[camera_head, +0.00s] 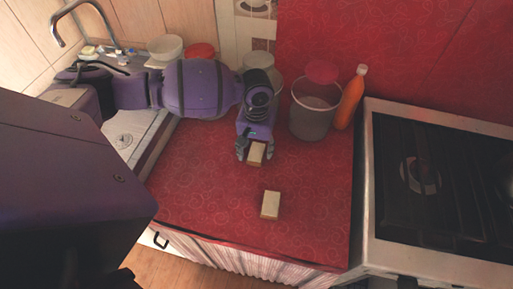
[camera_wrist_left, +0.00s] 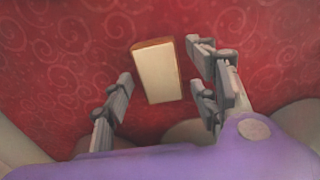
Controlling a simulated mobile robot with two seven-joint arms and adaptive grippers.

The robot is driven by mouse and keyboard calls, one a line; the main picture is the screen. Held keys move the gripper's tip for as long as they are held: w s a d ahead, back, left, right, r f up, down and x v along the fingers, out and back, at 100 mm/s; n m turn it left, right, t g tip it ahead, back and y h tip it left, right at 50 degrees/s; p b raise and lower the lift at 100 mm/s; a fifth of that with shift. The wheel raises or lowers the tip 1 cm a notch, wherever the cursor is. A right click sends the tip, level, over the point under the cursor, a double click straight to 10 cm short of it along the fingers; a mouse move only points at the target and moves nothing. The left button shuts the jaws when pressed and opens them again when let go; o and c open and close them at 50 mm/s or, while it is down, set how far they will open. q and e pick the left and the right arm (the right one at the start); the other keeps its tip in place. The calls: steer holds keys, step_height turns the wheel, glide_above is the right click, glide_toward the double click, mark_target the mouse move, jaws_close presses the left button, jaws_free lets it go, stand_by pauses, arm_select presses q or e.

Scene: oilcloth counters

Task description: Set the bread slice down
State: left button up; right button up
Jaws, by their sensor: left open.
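My left gripper (camera_head: 255,156) is open, pointing down over the red counter. A small tan bread slice (camera_head: 256,152) lies between its two fingers. In the left wrist view the slice (camera_wrist_left: 158,74) shows a pale face and brown crust edge, with a visible gap to the fingers (camera_wrist_left: 165,88) on both sides. It appears to lie on the red oilcloth. A second similar slice (camera_head: 270,205) lies on the counter nearer the front, apart from the gripper. My right gripper is not in view.
A stove (camera_head: 440,170) borders the red counter (camera_head: 200,195) on the right. A sink (camera_head: 125,138) is on the left. The counter's front is mostly clear.

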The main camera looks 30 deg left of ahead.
arm_select(q)
step_height(320, 180, up, 12)
steer(key=p, duration=0.1)
steer(key=shift+f, duration=0.25)
steer(key=shift+o, duration=0.5)
glide_above(258, 148)
step_height(258, 148, down, 5)
steer(key=shift+r+p, duration=0.2)
steer(key=shift+p, duration=0.15)
steer(key=f, duration=0.7)
steer(key=shift+s+f, duration=0.15)
steer(key=shift+s, duration=0.05)
steer(key=shift+f, duration=0.25)
steer(key=shift+c, duration=0.5)
